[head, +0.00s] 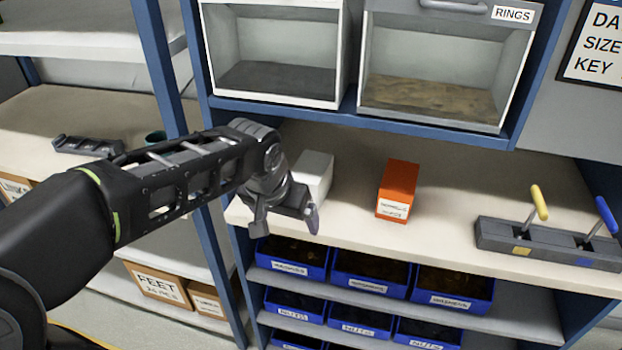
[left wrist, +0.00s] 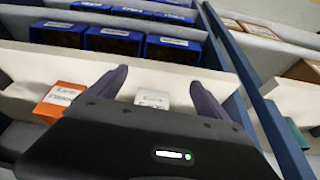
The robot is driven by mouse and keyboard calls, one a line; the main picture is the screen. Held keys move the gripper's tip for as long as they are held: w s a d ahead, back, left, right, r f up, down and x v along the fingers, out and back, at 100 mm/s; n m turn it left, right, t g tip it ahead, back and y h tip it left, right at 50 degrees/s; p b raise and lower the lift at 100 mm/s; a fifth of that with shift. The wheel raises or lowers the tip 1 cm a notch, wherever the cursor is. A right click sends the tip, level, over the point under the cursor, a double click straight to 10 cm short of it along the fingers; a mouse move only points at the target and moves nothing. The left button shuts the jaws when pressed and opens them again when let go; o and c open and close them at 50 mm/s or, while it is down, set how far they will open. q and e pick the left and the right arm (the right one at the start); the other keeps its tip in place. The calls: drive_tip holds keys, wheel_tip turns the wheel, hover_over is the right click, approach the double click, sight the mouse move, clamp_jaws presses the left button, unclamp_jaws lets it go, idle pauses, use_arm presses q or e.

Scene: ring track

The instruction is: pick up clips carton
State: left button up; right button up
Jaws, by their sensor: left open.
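A white carton (head: 314,172) stands on the cream shelf, partly hidden behind my left gripper. In the left wrist view the white carton (left wrist: 152,98) shows between the two fingers, with a small label too blurred to read. An orange carton (head: 398,190) with a white label stands to its right; it also shows in the left wrist view (left wrist: 60,100) left of the fingers. I cannot read which carton says clips. My left gripper (head: 286,213) is open, with its fingers in front of the white carton; contact is not visible. My right gripper is out of view.
Blue bins (head: 370,272) sit on the racks below the shelf (head: 450,215). A grey block with yellow and blue levers (head: 540,243) stands at the right. White open compartments (head: 430,82) hang above. A blue post (head: 160,65) rises at the left, beside my arm.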

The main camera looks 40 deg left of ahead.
sight(311, 181)
use_arm(q)
drive_tip(key=shift+w+a, duration=0.25)
drive_tip(key=shift+w, duration=0.65)
drive_tip(key=shift+w+a, duration=0.2)
drive_tip(key=shift+w, duration=0.65)
drive_tip(key=shift+w, duration=0.2)
drive_tip(key=w, duration=0.1)
drive_tip(key=w+a+p, duration=0.1)
drive_tip(key=w, duration=0.1)
drive_tip(key=w+f, duration=0.1)
drive_tip(key=w, duration=0.1)
drive_tip(key=shift+a+f+p, duration=0.1)
drive_tip(key=shift+a+p, duration=0.05)
drive_tip(key=shift+p, duration=0.25)
drive_tip(key=shift+c, duration=0.3)
drive_tip(key=c, duration=1.6)
drive_tip(key=shift+r, duration=0.2)
